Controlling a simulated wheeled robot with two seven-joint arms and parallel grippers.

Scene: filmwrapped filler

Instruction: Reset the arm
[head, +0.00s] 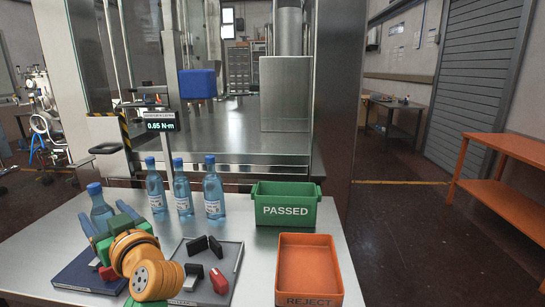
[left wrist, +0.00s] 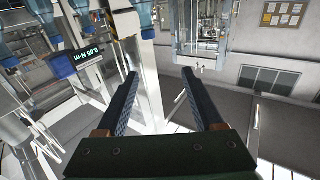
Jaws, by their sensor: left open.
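My left gripper (head: 104,216) is over the left part of the table, with its arm in orange and green. Its two dark fingers are spread apart, and nothing is between them in the left wrist view (left wrist: 160,74). In the head view a blue-capped bottle (head: 97,193) shows behind the fingers, its lower part hidden by them. My right gripper is in neither view.
Several blue bottles (head: 183,200) stand upright along the table's back. A green PASSED bin (head: 287,216) and orange REJECT bin (head: 310,286) are at right. A grey tray (head: 228,262) holds black pieces and a red piece (head: 219,281). A dark blue pad (head: 78,272) lies left.

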